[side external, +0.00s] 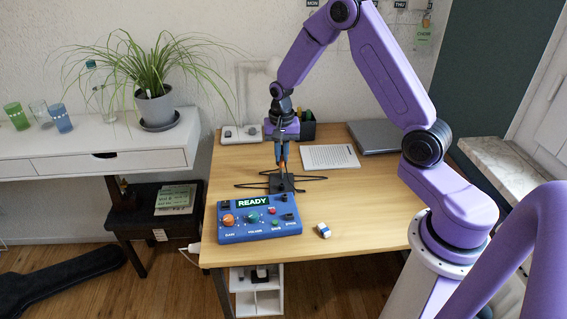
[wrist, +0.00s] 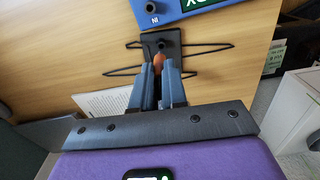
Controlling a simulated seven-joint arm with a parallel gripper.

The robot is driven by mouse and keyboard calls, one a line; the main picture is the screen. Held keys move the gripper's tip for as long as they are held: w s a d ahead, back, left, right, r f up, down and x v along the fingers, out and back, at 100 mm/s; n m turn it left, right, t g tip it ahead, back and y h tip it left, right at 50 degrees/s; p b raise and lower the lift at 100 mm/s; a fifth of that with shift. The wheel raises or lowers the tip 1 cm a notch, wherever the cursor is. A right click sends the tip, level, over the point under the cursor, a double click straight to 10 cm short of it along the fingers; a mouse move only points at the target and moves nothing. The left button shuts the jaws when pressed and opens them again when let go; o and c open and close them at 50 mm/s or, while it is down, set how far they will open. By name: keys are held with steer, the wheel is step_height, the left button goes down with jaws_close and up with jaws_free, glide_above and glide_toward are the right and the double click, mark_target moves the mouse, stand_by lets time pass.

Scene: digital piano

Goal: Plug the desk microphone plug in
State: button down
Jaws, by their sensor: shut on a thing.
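The blue box (side external: 262,229) with a lit READY display and several knobs lies on the wooden desk. The fingers hide most of the plug. A black plate (wrist: 171,37) with a round post lies between plug and box, and the plug's tip is close to it; I cannot tell whether they touch. Thin black loops (side external: 255,185) extend to both sides of the plate.
A small white-and-blue block (side external: 323,230) lies right of the box. Behind are a white sheet or keyboard (side external: 329,157), a grey laptop (side external: 378,136) and a dark pen holder (side external: 303,130). The desk's front right is clear.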

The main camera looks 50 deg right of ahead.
steer(key=shift+w+d+f, duration=0.1)
steer(key=shift+w+d, duration=0.5)
steer(key=shift+d, duration=0.1)
glide_toward(282, 188)
steer(key=shift+w+d+f, duration=0.35)
steer(key=shift+f, duration=1.5)
stand_by(1.2)
steer(key=c, duration=1.1)
jaws_free()
steer(key=shift+r, duration=0.1)
steer(key=shift+r, duration=2.4)
